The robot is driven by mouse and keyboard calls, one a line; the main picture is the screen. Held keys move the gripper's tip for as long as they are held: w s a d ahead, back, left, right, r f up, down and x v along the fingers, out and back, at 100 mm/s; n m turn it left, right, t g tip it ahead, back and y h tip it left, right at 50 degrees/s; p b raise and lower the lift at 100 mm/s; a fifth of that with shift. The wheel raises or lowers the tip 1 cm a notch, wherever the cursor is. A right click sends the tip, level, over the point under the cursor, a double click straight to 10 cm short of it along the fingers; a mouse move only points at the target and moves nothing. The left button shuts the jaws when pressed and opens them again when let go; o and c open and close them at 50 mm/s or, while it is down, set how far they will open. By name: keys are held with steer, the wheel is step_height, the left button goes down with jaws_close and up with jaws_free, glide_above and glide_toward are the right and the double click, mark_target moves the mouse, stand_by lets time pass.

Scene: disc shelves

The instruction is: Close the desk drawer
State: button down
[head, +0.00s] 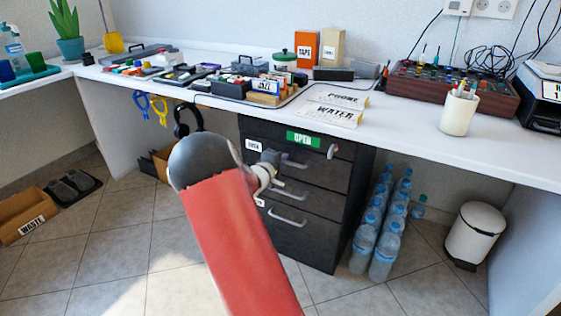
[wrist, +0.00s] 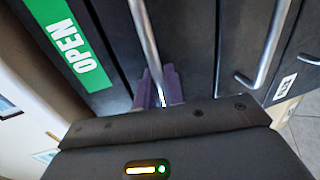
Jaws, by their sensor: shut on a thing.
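The black drawer unit (head: 315,235) stands under the white desk, with several drawers stacked in it. The top drawer (head: 325,171) carries a green OPEN label (head: 303,139), which also shows in the wrist view (wrist: 68,45). My gripper (head: 273,160) is at the front of this drawer, partly hidden behind my own arm in the head view. In the wrist view its purple fingers (wrist: 157,88) are shut around the metal bar handle (wrist: 144,35) beside the OPEN label. I cannot tell for sure how far the drawer stands out from the unit.
Lower handles (head: 290,193) sit below the held one. Water bottles (head: 384,235) stand close to the unit's right side, and a white bin (head: 474,235) is farther right. The desktop (head: 400,130) above holds many objects.

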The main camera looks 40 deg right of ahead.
steer(key=c, duration=1.6)
jaws_free()
steer(key=shift+w+d+r, duration=0.1)
steer(key=shift+d, duration=0.1)
steer(key=shift+c, duration=0.2)
steer(key=v, duration=0.8)
steer(key=shift+f+p, duration=0.2)
steer(key=shift+p, duration=0.25)
